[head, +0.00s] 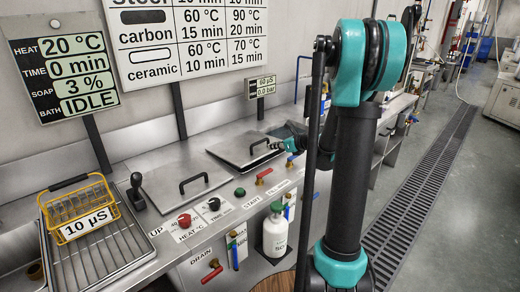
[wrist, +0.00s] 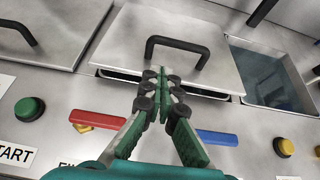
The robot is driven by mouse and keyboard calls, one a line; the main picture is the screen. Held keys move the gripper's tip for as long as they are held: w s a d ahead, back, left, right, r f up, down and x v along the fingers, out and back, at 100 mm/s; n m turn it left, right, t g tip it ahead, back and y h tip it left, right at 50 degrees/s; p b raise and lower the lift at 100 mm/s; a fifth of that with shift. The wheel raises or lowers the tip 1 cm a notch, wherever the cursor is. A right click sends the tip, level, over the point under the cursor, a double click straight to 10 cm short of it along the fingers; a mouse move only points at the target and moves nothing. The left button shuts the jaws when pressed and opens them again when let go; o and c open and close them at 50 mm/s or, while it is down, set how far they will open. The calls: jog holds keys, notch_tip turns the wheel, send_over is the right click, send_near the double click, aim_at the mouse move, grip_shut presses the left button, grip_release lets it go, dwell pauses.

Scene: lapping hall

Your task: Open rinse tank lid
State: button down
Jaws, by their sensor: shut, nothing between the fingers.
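The rinse tank lid appears to be the right-hand steel lid (head: 238,147), with a black bar handle (head: 260,144). In the head view my gripper (head: 279,144) is at the handle's right, partly hidden by my arm.
A second closed lid (head: 170,190) is at left. Open water (wrist: 265,78) shows right of the lid. A red lever (wrist: 98,119), blue lever (wrist: 217,138), green button (wrist: 28,109) and yellow button (wrist: 284,147) line the front panel. A yellow basket (head: 76,205) stands far left.

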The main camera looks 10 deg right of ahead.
aim_at(259, 156)
jog(key=x, duration=0.9)
jog(key=shift+a+f, duration=0.4)
jog(key=shift+r, duration=0.1)
